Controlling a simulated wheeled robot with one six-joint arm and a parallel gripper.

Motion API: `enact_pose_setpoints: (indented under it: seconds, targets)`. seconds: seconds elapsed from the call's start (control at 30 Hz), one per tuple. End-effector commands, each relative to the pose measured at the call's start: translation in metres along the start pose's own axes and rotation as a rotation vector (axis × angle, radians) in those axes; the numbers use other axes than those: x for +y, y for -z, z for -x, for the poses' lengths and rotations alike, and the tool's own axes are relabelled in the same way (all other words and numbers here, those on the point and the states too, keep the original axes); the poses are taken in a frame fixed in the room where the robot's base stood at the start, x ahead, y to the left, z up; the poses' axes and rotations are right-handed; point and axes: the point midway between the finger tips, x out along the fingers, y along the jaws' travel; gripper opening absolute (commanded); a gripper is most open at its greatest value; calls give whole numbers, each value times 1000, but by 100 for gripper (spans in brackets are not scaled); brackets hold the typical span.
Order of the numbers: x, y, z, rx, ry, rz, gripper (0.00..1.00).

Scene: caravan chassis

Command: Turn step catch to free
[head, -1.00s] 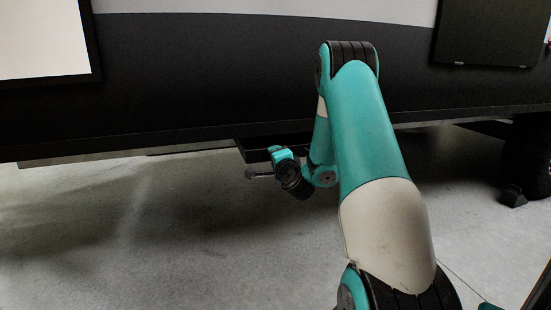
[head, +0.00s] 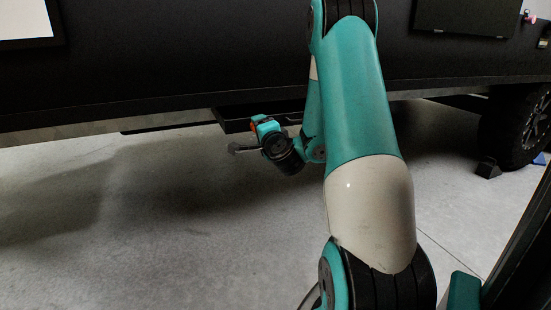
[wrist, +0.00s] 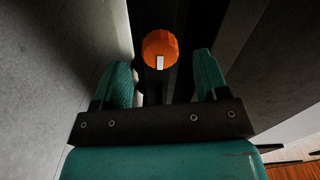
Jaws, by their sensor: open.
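The step catch (wrist: 160,46) is an orange round knob with a white mark that points toward the bottom of the wrist view. My gripper (wrist: 163,64) is open, with one teal finger on each side of and below the knob in the picture. I see gaps between the knob and both fingers; nothing is held. In the head view my gripper (head: 264,123) is under the caravan's lower edge, by a dark box-like step unit (head: 232,122). A small orange patch shows beside it; most of the catch is hidden there.
The dark caravan side (head: 180,65) runs across the head view above my gripper. A wheel (head: 518,125) with a black chock (head: 488,168) stands at the right. The concrete floor (head: 130,240) at the left is clear. Dark panels flank the knob in the wrist view.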

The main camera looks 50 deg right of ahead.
Motion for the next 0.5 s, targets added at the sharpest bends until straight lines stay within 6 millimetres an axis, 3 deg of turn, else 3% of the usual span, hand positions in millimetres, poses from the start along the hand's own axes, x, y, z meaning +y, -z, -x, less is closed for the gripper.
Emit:
enact_pose_setpoints:
  seconds: [0.03, 0.2, 0.5]
  targets:
    - [9, -2, 11, 2, 2, 0, 67]
    - [7, -3, 46, -1, 6, 4, 67]
    - [5, -2, 73, 0, 8, 5, 67]
